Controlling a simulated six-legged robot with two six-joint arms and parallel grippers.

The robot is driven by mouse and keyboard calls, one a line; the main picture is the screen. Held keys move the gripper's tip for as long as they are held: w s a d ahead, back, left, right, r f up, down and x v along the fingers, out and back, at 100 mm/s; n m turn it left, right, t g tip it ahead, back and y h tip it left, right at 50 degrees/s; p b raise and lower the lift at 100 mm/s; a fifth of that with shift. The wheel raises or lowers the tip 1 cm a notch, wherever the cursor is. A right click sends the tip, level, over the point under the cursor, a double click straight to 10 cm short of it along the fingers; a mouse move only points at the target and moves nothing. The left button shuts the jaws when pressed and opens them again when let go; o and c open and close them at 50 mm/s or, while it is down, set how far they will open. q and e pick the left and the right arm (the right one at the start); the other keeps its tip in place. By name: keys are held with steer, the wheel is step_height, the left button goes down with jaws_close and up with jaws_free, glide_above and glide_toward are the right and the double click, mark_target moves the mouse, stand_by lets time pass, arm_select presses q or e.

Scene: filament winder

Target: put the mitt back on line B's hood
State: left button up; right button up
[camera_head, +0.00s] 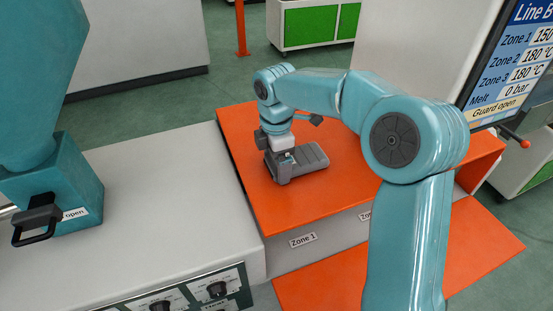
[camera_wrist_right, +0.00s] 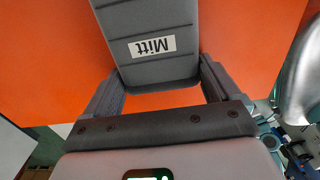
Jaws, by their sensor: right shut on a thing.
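The mitt (camera_head: 312,157) is a dark grey padded piece, lying flat at or just above the orange hood top (camera_head: 300,207). I cannot tell for sure whether it touches. In the right wrist view the mitt (camera_wrist_right: 150,30) shows its white "Mitt" label upside down. My right gripper (camera_head: 287,160) is shut on the near end of the mitt. In the right wrist view the fingers of my right gripper (camera_wrist_right: 157,78) stand at both sides of it. My left gripper is not in view.
A screen (camera_head: 510,65) reads "Line B" and "Guard open". A teal hopper (camera_head: 60,180) with a black handle (camera_head: 38,220) stands at left on a grey housing (camera_head: 180,190). A dial panel (camera_head: 190,295) is in front. An orange panel (camera_head: 480,240) lies lower right.

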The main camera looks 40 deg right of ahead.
steer(key=shift+s+d+r, duration=0.1)
steer(key=shift+s+d, duration=0.15)
steer(key=shift+s, duration=0.1)
steer(key=o, duration=0.8)
steer(key=shift+w+a, duration=0.15)
steer(key=shift+a, duration=0.05)
steer(key=shift+c, duration=0.2)
steer(key=shift+w+f, duration=0.15)
steer(key=shift+f, duration=0.05)
steer(key=shift+s+d+r, duration=0.15)
steer(key=shift+s+r, duration=0.05)
steer(key=shift+r, duration=0.2)
step_height(320, 180, up, 12)
steer(key=shift+w+f, duration=0.15)
steer(key=shift+f, duration=0.05)
